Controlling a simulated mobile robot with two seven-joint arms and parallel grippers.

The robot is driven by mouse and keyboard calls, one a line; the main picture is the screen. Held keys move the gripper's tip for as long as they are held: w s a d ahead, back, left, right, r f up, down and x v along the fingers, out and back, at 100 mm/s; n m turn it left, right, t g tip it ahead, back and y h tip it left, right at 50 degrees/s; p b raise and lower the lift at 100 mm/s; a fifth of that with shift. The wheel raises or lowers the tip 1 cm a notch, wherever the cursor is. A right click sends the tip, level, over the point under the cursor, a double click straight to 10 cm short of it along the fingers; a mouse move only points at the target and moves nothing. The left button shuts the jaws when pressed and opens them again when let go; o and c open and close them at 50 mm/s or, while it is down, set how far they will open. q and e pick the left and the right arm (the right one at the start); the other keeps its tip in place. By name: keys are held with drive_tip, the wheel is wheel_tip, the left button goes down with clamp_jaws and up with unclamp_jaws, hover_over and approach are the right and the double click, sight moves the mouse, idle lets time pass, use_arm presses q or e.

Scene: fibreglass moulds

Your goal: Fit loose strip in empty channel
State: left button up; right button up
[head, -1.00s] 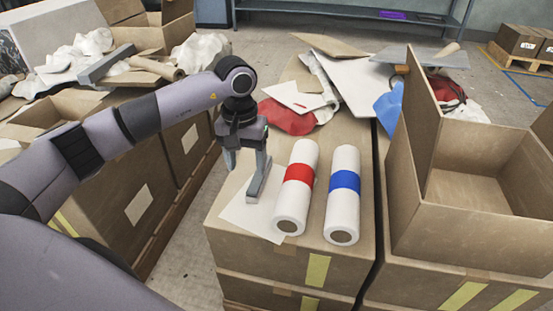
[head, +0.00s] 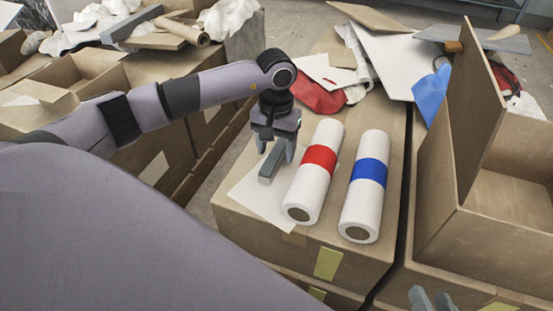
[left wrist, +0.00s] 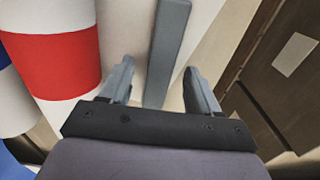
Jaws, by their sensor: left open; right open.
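A plain grey strip (head: 271,170) lies by a white sheet (head: 248,196) on the near cardboard box, left of the red-banded roll. It also shows in the left wrist view (left wrist: 168,45), running lengthwise between my fingers without either visibly touching it. My left gripper (head: 277,148) is open just above the strip; its two fingers show apart in the left wrist view (left wrist: 158,88). My right gripper (head: 432,300) is open at the bottom edge, only its fingertips showing. I cannot make out an empty channel in these views.
A white roll with a red band (head: 315,172) and one with a blue band (head: 364,187) lie right of my left gripper. An open cardboard box (head: 490,225) stands at right. Scrap sheets and a red cloth (head: 318,97) lie behind. A grey bar (head: 131,24) lies on the left heap.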

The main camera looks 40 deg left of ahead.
use_arm(q)
clamp_jaws()
